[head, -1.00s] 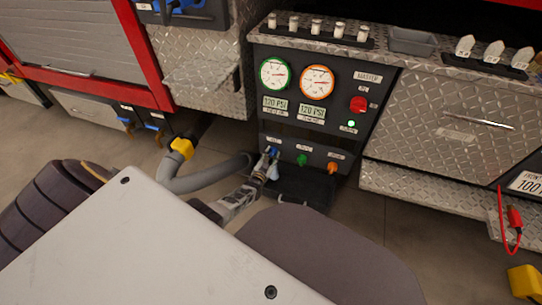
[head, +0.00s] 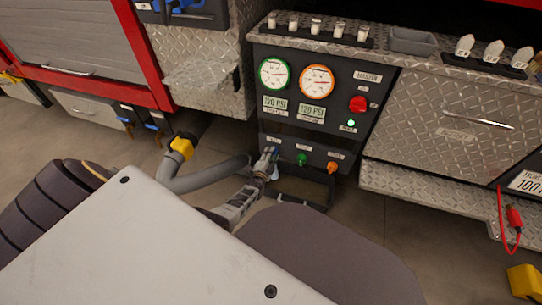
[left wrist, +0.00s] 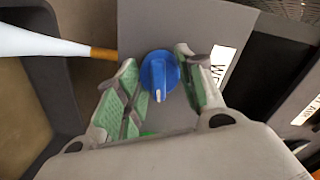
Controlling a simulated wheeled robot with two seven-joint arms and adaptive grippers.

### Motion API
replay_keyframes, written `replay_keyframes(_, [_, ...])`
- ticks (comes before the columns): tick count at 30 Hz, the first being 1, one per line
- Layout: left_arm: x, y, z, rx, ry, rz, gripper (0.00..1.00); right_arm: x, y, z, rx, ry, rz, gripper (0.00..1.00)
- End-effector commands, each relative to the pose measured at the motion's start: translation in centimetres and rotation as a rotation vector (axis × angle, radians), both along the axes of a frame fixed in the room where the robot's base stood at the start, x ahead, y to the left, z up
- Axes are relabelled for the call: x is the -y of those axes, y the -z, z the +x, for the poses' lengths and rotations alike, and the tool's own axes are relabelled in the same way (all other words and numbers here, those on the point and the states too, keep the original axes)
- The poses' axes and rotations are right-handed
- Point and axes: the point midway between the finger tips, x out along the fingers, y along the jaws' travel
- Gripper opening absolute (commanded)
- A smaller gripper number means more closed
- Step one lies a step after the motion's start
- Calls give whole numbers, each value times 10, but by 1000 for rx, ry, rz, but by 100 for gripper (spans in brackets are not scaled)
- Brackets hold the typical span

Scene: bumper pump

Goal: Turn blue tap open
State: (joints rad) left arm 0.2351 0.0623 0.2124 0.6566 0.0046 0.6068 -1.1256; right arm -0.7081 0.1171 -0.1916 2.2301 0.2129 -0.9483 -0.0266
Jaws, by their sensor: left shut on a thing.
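The blue tap (left wrist: 160,74) is a round knob with a raised grip bar, on the lower strip of the dark pump panel (head: 300,153). In the left wrist view the bar points down the picture. My left gripper (head: 268,160) is at the tap, at the left end of the strip. Its green-padded fingers (left wrist: 159,95) lie on either side of the knob and are shut on it. In the head view the fingers cover most of the tap. My right gripper is not in view.
A green tap (head: 302,159) and an orange tap (head: 333,167) sit to the right on the same strip. Two gauges (head: 274,74) and a red button (head: 358,104) are above. A grey hose (head: 205,177) with a yellow coupling (head: 182,147) lies to the left.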

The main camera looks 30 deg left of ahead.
Motion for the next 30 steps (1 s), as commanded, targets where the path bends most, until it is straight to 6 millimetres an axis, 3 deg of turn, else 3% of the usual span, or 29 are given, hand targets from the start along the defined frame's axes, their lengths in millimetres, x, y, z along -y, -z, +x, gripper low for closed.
replay_keyframes(12, [0, 0, 0, -42, 0, 171, 14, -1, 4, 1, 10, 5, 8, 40])
replay_keyframes(26, [0, 0, 0, -47, 1, 190, 14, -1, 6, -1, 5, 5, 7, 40])
replay_keyframes(27, [0, 0, 0, -47, 1, 190, 39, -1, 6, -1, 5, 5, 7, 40])
replay_keyframes(30, [0, 0, 0, -46, 1, 189, 52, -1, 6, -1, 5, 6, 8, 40])
